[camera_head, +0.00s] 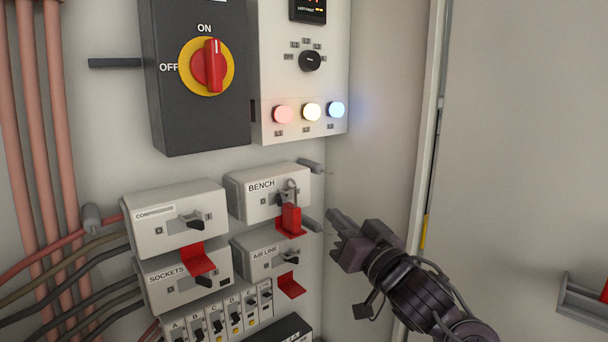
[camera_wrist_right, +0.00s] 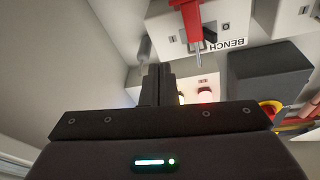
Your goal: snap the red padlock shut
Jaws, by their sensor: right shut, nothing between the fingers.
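The red padlock (camera_head: 291,217) hangs at the front of the BENCH switch box (camera_head: 262,207), its grey shackle standing above the red body. In the right wrist view the padlock (camera_wrist_right: 188,18) shows upside down at the top edge, with its shackle pointing down the picture. The shackle stands well out of the body; I cannot tell whether its free end is seated. My right gripper (camera_head: 334,220) is shut and empty, to the right of the padlock and apart from it. Its closed fingers (camera_wrist_right: 158,84) show in the wrist view. My left gripper is out of view.
COMPRESSOR (camera_head: 160,232), SOCKETS (camera_head: 165,293) and AIR LINE (camera_head: 250,258) boxes surround the padlock, several with red tabs. A large rotary isolator (camera_head: 165,100) and a lamp panel (camera_head: 270,65) are above. The cabinet side wall (camera_head: 372,120) stands beside my right arm.

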